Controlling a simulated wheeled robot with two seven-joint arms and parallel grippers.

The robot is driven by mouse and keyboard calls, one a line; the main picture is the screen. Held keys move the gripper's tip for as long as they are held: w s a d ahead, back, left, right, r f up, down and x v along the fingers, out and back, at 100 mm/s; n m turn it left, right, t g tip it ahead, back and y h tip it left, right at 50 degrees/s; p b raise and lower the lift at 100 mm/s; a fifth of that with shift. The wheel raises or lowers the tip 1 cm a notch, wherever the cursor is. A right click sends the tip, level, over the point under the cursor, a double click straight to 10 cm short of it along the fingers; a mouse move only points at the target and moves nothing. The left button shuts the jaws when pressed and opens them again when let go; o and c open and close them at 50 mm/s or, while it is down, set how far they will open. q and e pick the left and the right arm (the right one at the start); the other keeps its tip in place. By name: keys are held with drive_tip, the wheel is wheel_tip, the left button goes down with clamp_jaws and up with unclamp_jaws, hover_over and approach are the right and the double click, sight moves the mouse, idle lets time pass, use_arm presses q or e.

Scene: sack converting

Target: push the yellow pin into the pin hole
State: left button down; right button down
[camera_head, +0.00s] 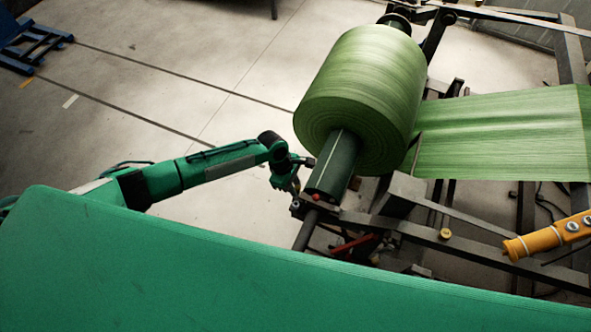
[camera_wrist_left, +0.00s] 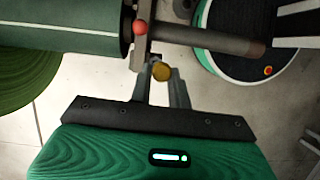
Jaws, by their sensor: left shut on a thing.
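The yellow pin (camera_wrist_left: 161,72) shows its round head between the fingertips of my left gripper (camera_wrist_left: 163,82) in the left wrist view. The gripper is shut on it. In the head view my left gripper (camera_head: 294,187) is at the near end of the dark green roll shaft (camera_head: 334,165), beside the dark bracket under it. The pin cannot be made out there. In the wrist view the pin head is just below the shaft end and a red ball knob (camera_wrist_left: 140,27). The pin hole is not clearly visible, and I cannot tell whether the pin is in it. My right gripper is not in view.
A large green roll (camera_head: 362,95) sits on the shaft, its web (camera_head: 505,135) running right. The stand's dark rails (camera_head: 470,248) cross below. Another yellow knob (camera_head: 445,234) sits on a rail. An orange pendant (camera_head: 548,238) hangs at the right.

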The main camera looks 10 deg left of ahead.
use_arm(q)
drive_tip(key=shift+w+r, duration=0.1)
drive_tip(key=shift+r, duration=0.05)
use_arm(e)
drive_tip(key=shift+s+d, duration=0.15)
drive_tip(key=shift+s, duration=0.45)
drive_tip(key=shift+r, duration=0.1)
